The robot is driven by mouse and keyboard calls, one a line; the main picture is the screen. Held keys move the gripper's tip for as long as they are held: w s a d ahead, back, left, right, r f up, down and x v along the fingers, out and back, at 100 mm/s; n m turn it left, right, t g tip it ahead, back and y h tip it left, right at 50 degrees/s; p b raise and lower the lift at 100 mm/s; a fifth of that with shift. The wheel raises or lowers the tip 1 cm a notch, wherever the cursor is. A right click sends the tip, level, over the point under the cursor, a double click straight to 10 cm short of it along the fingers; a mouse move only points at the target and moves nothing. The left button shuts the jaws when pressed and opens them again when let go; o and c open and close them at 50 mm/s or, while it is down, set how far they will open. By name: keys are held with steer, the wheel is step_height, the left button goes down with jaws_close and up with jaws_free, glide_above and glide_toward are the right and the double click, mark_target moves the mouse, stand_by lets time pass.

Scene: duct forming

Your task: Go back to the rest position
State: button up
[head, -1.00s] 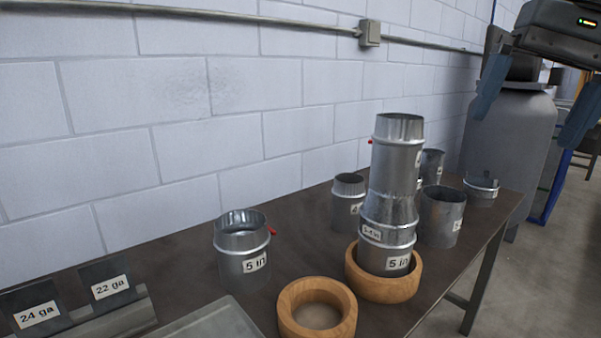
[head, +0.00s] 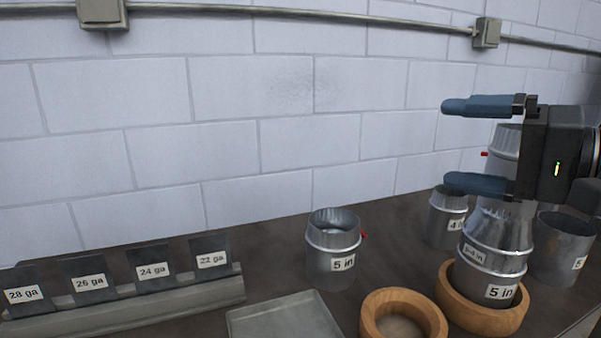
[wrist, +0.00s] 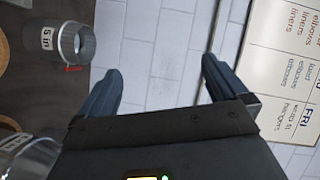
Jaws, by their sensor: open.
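My gripper (head: 478,145) is open and empty, at the right of the head view, its two blue fingers pointing left. It is in front of the upper part of a stacked metal duct (head: 497,238) and hides some of it. The stack stands upright in a wooden ring (head: 463,312), with a "5 in" label at its bottom. In the wrist view the open fingers (wrist: 160,85) have only the block wall (wrist: 170,50) between them.
A separate "5 in" duct piece (head: 333,262) stands on the dark table, beside an empty wooden ring (head: 372,318) and a grey tray (head: 285,320). A rack (head: 150,295) holds gauge cards at left. More ducts (head: 562,250) stand at right. A whiteboard (wrist: 285,70) shows in the wrist view.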

steer(key=s+a+f+m+t+h, duration=0.1)
steer(key=s+f+m+t+h, duration=0.35)
steer(key=f, duration=0.85)
steer(key=s+a+f+m+t+h, duration=0.2)
steer(key=s+f+h, duration=0.5)
steer(key=f, duration=0.5)
steer(key=s+d+f+n+g, duration=0.1)
steer(key=s+n, duration=0.4)
steer(key=s, duration=0.9)
steer(key=s+d+f+n+g, duration=0.2)
steer(key=s+f+n, duration=0.2)
steer(key=s, duration=1.1)
steer(key=shift+d+n+h, duration=0.25)
steer(key=shift+n+h, duration=0.1)
steer(key=shift+n, duration=0.9)
